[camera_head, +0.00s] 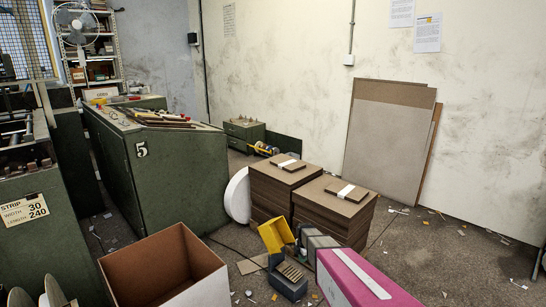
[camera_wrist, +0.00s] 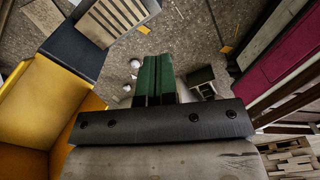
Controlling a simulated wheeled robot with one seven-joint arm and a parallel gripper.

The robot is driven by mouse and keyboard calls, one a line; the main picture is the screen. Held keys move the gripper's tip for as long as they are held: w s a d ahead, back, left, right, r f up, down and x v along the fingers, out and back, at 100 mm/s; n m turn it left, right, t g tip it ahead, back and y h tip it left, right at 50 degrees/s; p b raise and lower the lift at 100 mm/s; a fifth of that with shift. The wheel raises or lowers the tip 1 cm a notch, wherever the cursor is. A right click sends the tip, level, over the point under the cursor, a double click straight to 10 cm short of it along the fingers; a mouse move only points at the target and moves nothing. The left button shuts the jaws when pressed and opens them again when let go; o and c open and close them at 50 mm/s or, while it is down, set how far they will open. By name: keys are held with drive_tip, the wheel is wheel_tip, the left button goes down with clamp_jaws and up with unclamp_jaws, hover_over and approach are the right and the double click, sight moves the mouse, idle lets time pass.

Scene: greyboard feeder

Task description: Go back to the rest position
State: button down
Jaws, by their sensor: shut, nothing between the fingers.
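My gripper (camera_wrist: 154,72) shows in the wrist view as two green fingers lying side by side, closed together with nothing between them. A dark bar with screws crosses the view in front of them. The fingers point over the speckled floor, between a yellow bin (camera_wrist: 38,100) on the left and a magenta box (camera_wrist: 268,65) on the right. A dark box with pale slats (camera_wrist: 108,22) is at the upper left. I cannot clearly make out my gripper in the head view.
In the head view, the yellow bin (camera_head: 276,235), slatted box (camera_head: 288,284) and magenta box (camera_head: 358,280) stand close together. Brown board stacks (camera_head: 331,214) are behind them. An open carton (camera_head: 165,268) and green machine (camera_head: 165,165) are left. Scrap-strewn floor (camera_head: 445,255) is free at right.

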drive_tip(key=s+d+r+m, duration=0.3)
drive_tip(key=s+r+m, duration=1.9)
drive_tip(key=s, duration=0.2)
drive_tip(key=shift+s+r, duration=0.35)
idle(0.4)
